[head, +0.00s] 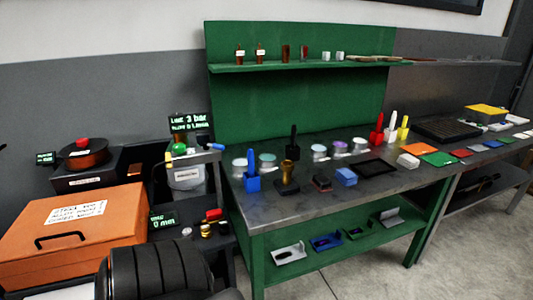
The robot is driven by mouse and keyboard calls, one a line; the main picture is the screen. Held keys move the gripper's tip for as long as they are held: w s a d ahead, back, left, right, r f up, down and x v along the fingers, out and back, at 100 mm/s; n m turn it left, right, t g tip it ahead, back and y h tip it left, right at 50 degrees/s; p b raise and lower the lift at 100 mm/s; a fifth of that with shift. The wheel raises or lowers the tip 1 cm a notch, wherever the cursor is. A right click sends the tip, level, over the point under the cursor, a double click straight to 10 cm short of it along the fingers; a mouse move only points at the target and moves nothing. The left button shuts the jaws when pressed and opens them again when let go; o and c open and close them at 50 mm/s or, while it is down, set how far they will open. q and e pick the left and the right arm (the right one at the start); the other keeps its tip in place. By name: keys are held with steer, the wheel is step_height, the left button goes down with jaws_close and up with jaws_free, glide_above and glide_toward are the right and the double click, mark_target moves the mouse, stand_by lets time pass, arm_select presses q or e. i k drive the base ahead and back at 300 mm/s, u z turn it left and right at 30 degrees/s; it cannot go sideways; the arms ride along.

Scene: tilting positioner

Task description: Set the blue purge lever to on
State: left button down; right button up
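A small blue lever (216,147) sticks out at the upper right of a small station left of the green bench. It looks roughly level, but its exact setting is too small to tell. Beside it are a green knob (180,149), a yellow lever (169,158) and a pale labelled pot (187,174). A dark display (188,122) above them reads "3 bar", with a smaller second line. Neither of my grippers shows in the head view.
An orange case (75,235) with a handle stands at the left front. Behind it is a black unit with a dark round pot (84,154). Small red and brass fittings (208,228) sit below the lever station. The green bench (345,190) at right carries cups and tools.

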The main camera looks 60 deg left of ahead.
mark_target(205, 145)
steer(key=z, duration=0.15)
steer(key=k, duration=0.75)
steer(key=u, duration=0.95)
steer(key=i, duration=0.5)
